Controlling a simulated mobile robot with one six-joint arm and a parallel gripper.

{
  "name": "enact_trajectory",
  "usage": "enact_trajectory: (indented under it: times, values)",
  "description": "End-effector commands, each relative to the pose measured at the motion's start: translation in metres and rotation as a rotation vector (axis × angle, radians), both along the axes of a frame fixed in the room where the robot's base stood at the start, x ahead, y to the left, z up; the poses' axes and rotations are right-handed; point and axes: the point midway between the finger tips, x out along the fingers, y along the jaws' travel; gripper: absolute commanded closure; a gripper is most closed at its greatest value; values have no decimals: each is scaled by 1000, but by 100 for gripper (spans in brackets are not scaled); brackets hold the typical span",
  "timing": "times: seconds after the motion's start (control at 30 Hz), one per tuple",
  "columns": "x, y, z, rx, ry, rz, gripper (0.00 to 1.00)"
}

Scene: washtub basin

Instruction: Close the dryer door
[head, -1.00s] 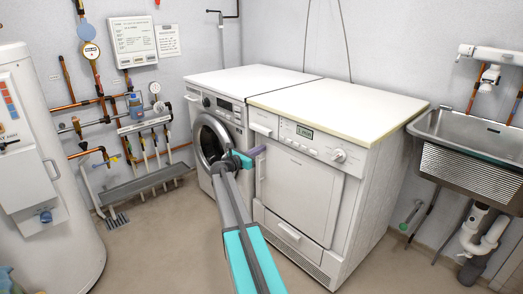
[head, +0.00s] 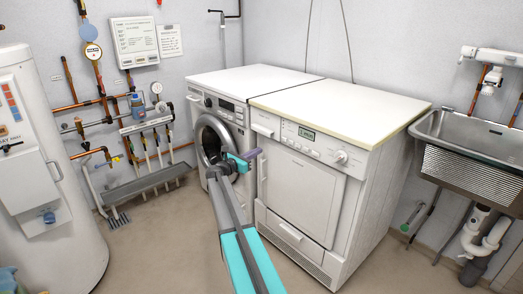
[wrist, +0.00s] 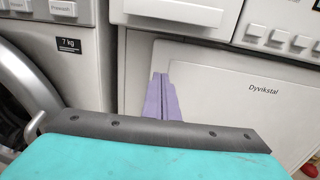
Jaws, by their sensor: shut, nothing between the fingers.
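The dryer (head: 300,190) is the right of two white machines, with a square, flat front door (head: 300,194). The door looks flush or nearly flush with the front; I cannot tell whether it is latched. Its panel (wrist: 225,105), marked "Dyvikstal", also shows in the wrist view. My gripper (head: 256,152) is shut and empty, its purple fingers pointing at the dryer's upper left front. In the wrist view the purple fingertips (wrist: 161,78) are in front of the dryer's left front edge, by the door's left side. I cannot tell whether they touch it.
A washing machine (head: 198,109) with a round grey-rimmed door (head: 211,139) stands directly left of the dryer, close to my wrist. A steel sink (head: 470,165) is at the right. A white water tank (head: 60,220) stands at the left. Floor in front of the machines is clear.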

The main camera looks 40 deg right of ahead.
Motion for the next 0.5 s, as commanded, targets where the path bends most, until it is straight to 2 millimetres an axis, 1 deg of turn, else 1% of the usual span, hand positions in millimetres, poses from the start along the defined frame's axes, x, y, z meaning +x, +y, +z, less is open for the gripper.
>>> enact_trajectory:
  times: [0.03,0.1,0.3,0.5]
  values:
    - [-1,10,1,1,1,1,100]
    - [-1,23,1,1,0,3,100]
    - [0,57,0,2,1,3,100]
    - [-1,86,-1,2,1,1,100]
